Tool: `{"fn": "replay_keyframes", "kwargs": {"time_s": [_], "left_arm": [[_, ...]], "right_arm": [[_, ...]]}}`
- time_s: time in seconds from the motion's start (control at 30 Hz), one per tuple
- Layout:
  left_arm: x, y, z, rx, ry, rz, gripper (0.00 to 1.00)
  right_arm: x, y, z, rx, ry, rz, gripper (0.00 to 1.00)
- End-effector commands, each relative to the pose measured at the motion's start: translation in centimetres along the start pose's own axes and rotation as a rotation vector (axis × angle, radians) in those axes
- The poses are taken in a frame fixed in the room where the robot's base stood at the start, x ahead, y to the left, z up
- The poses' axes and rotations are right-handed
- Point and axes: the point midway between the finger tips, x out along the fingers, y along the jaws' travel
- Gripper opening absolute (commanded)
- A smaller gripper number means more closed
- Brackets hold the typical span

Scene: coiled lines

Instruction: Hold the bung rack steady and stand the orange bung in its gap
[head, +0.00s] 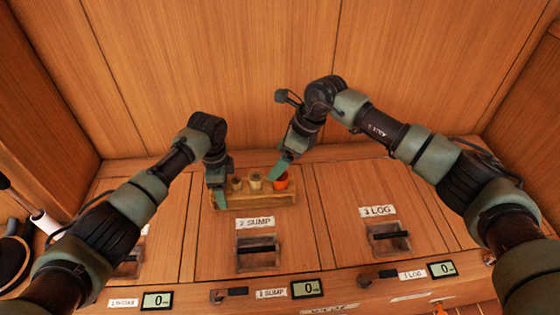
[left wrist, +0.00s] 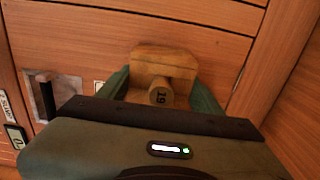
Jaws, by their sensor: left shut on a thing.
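The bung rack (head: 262,201) is a pale wooden block on the sloped wooden panel. Tan bungs (head: 255,181) stand in it. The orange bung (head: 281,182) is at the rack's right part, upright or nearly so; I cannot tell whether it is seated. My left gripper (head: 219,190) is shut on the rack's left end.
Below the rack are recessed drawer pulls, one under the "2 SUMP" label (head: 255,223) and one under the "3 LOG" label (head: 377,211). Small displays (head: 306,288) line the front edge. A wooden wall rises close behind. The panel right of the rack is clear.

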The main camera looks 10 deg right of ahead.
Motion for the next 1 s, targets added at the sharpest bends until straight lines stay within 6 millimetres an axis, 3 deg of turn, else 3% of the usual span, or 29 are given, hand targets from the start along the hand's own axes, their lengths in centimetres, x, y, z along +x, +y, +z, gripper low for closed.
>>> {"fn": "replay_keyframes", "kwargs": {"time_s": [0.33, 0.37, 0.43, 0.77, 0.87, 1.0], "left_arm": [[-0.1, 0.0, 0.0, 0.000, 0.001, -0.001, 0.14], [-0.1, 0.0, 0.0, 0.000, 0.001, -0.001, 0.74], [-0.1, 0.0, 0.0, 0.000, 0.001, -0.001, 0.91], [-0.1, 0.0, 0.0, 0.000, 0.000, -0.001, 0.91], [-0.8, -0.1, 0.0, 0.001, 0.001, -0.001, 0.91], [-3.2, -0.1, 0.0, 0.001, 0.002, -0.005, 0.91]], "right_arm": [[-0.1, 0.0, 0.0, 0.000, 0.000, 0.000, 0.87], [-0.1, 0.0, 0.0, 0.000, 0.000, 0.000, 0.87], [0.0, 0.0, 0.0, 0.000, 0.000, 0.000, 0.87], [0.0, 0.0, 0.0, 0.000, 0.000, 0.000, 0.87], [0.0, 0.0, 0.0, 0.000, 0.000, 0.000, 0.87], [0.0, 0.0, 0.0, 0.000, 0.000, 0.000, 0.87]]}}
